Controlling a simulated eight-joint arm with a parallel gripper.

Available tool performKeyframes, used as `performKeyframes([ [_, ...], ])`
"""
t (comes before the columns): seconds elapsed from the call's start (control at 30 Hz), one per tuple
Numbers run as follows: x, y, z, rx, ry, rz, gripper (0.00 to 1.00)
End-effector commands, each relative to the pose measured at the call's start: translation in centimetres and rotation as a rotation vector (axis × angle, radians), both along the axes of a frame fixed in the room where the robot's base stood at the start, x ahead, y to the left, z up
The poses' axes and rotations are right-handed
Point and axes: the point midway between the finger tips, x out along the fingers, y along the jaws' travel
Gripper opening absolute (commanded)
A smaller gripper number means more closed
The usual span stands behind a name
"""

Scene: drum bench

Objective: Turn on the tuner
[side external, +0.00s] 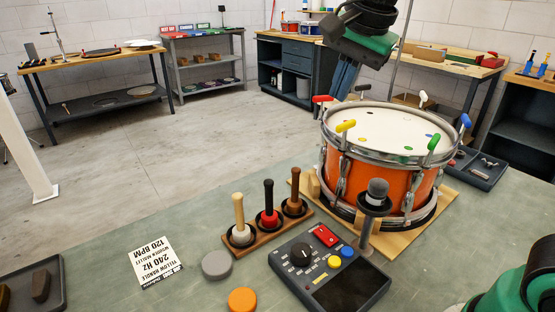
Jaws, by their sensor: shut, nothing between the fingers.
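A dark grey control box, which looks like the tuner (330,280), lies on the bench in the lower middle. It has a black knob (300,254), a red rocker switch (325,235), a yellow button (334,262), a blue button (347,251) and a dark, blank-looking screen (351,286). My gripper (340,92) is shut and empty. It appears high up, pointing down, in front of or above the back rim of the orange drum (386,172); its exact depth is hard to tell. It is well apart from the box.
A microphone on a stand (376,192) rises between the box and the drum. A wooden rack with several mallets (267,226) stands left of the box. A printed card (155,262), a grey puck (216,265) and an orange puck (242,300) lie nearby. Coloured tuning keys ring the drum.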

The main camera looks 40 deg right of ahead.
Motion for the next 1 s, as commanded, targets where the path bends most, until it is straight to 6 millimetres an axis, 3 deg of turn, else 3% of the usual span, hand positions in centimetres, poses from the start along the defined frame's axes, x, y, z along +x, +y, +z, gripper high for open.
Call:
performKeyframes([
  [0.17, -1.8, 1.0, 0.8, 0.153, 0.226, -0.305, 0.0],
  [0.63, -1.8, 0.9, -8.9, 0.148, 0.219, -0.296, 0.0],
  [0.8, -1.8, 0.9, -10.3, 0.147, 0.219, -0.296, 0.0],
  [1.0, -1.8, 0.9, -10.4, 0.147, 0.218, -0.295, 0.0],
])
